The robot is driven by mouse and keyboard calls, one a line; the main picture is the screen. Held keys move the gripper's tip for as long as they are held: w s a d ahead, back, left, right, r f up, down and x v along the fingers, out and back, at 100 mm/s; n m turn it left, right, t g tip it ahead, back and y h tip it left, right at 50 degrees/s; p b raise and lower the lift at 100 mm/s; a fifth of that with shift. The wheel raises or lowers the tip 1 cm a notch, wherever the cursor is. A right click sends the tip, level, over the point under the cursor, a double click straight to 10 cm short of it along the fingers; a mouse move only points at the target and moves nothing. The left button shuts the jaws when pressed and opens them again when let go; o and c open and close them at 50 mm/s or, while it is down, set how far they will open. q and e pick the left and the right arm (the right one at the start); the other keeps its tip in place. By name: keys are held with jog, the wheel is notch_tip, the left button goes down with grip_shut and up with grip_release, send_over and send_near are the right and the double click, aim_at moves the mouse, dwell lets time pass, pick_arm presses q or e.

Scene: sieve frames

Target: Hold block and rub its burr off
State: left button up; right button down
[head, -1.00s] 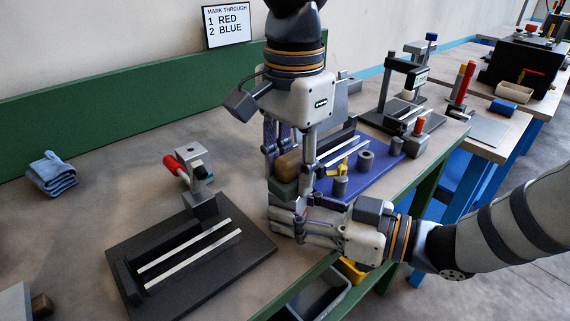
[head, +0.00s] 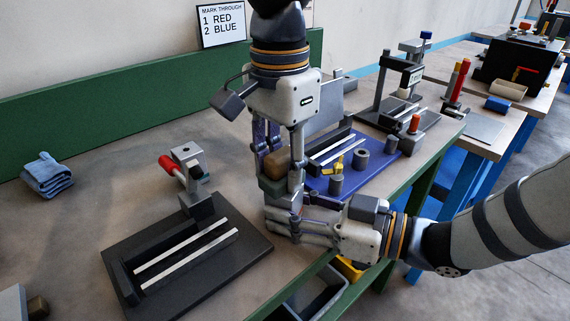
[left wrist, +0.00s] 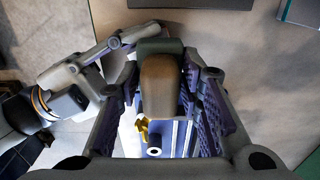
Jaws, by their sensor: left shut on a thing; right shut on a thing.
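My left gripper (head: 277,160) is shut on a rubbing tool with a brown, rounded handle (head: 273,166) and a dark green base. In the left wrist view the brown handle (left wrist: 160,85) stands between the fingers, with the green base (left wrist: 160,46) beyond it. My right gripper (head: 282,222) is low, just below the tool, and is shut on a grey block. The block is mostly hidden by the fingers and the tool. I cannot tell whether the tool's base touches it. No burr can be made out.
A black fixture with two pale rails (head: 190,255) lies at the front left, with a red-handled clamp (head: 185,163) behind it. A blue mat (head: 370,172) holds grey cylinders and a yellow piece. A blue cloth (head: 47,175) lies far left. Bare bench lies between.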

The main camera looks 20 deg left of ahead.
pick_arm(q)
jog(key=shift+a, duration=0.45)
jog(key=shift+d, duration=0.95)
jog(key=shift+a, duration=1)
jog(key=shift+d+f, duration=0.1)
jog(key=shift+d, duration=0.9)
jog(key=shift+a, duration=1)
jog(key=a+r, duration=0.5)
jog(key=r, duration=0.2)
jog(key=shift+r, duration=0.15)
